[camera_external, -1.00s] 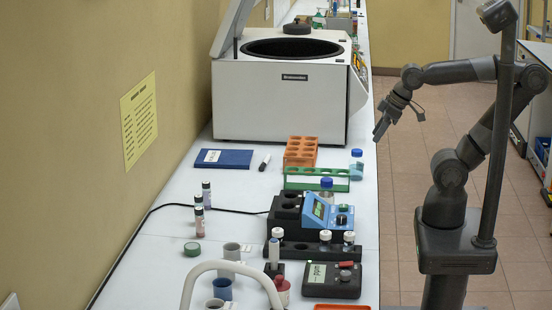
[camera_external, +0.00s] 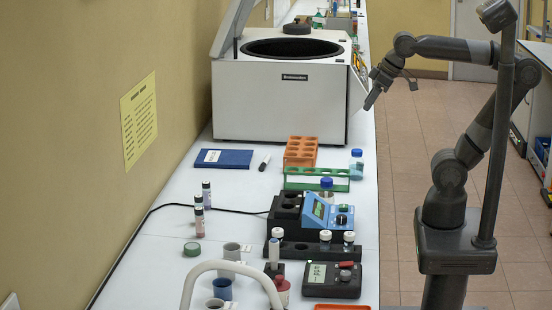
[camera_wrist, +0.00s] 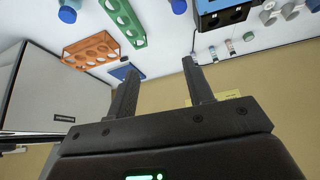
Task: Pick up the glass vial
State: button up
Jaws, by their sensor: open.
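I cannot tell which one is the glass vial. Two small dark-capped vials (camera_external: 206,190) stand on the counter to their left. My gripper (camera_external: 370,103) is open and empty, high by the right side of the white centrifuge, away from the vials. In the wrist view its two fingers (camera_wrist: 162,70) are spread with nothing between them.
The centrifuge (camera_external: 280,103) stands close to my gripper with its lid raised. An orange rack (camera_external: 301,152), a green rack (camera_external: 316,179) and blue-capped bottles (camera_external: 356,164) stand along the counter's right side. A curved white pipe (camera_external: 232,266) is in front.

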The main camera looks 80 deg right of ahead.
jog(key=w+a+f+m+t+y, duration=0.15)
jog(key=w+a+f+m, duration=0.35)
jog(key=w, duration=0.5)
jog(key=w+a+f+m+t+y, duration=0.15)
jog(key=w+a+f+m, duration=0.35)
jog(key=w, duration=0.5)
jog(key=w+a+f+m+y, duration=0.35)
jog(key=w+a+f, duration=0.2)
jog(key=w, duration=0.55)
jog(key=w+d+r+m+t+h, duration=0.1)
jog(key=w+d+r+m+t, duration=0.3)
jog(key=d+r+m, duration=0.35)
jog(key=w+d+r+m+t, duration=0.4)
jog(key=r+m+t, duration=0.1)
jog(key=r+m, duration=0.5)
send_near(208, 186)
jog(key=shift+s+d+r+m+g, duration=0.25)
jog(key=shift+d+r+m, duration=0.2)
jog(key=shift+d, duration=0.3)
jog(key=shift+w+f, duration=0.15)
jog(key=shift+f, duration=0.2)
jog(key=x, duration=1)
jog(key=shift+w+f, duration=0.1)
jog(key=shift+w, duration=0.15)
jog(key=c, duration=1)
